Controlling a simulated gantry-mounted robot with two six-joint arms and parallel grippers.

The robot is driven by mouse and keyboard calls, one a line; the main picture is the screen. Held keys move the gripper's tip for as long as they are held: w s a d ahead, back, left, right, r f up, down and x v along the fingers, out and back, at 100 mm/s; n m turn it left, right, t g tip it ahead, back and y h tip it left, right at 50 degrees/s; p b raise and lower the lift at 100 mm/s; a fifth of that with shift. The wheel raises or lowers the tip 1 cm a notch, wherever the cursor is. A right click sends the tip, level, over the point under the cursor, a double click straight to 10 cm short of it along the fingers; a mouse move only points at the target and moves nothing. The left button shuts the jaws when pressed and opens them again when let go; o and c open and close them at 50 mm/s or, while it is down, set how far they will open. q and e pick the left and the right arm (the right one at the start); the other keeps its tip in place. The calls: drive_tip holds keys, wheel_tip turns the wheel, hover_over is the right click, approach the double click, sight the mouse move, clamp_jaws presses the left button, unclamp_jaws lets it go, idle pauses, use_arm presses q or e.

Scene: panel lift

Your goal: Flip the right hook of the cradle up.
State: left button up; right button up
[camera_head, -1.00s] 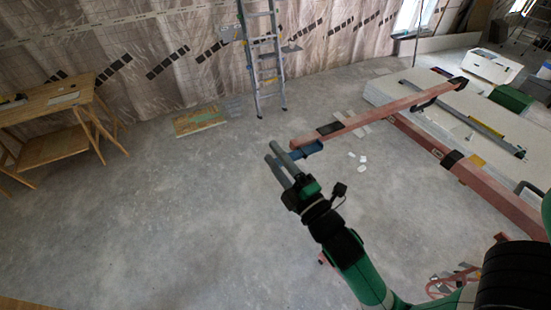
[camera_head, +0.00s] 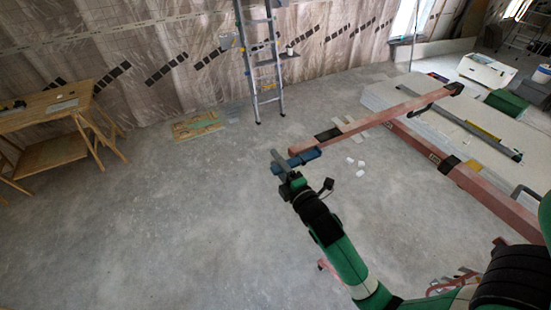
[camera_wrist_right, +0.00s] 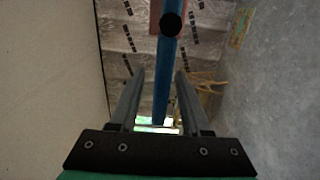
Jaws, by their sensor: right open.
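The cradle's red arm (camera_head: 385,116) reaches left across the room. A blue hook (camera_head: 308,156) is at its near end, past a black collar, and lies roughly level with the arm. My right gripper (camera_head: 277,157) is at the left end of this hook. My left gripper is out of view.
White panels (camera_head: 440,118) are stacked at the right beside a second red beam (camera_head: 480,180). A ladder (camera_head: 260,60) leans on the back wall. A wooden table (camera_head: 45,105) stands at the left. The floor (camera_head: 150,220) left of my arm is bare.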

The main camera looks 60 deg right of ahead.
drive_tip(key=shift+w+d, duration=0.3)
drive_tip(key=shift+w, duration=0.1)
clamp_jaws()
idle(1.2)
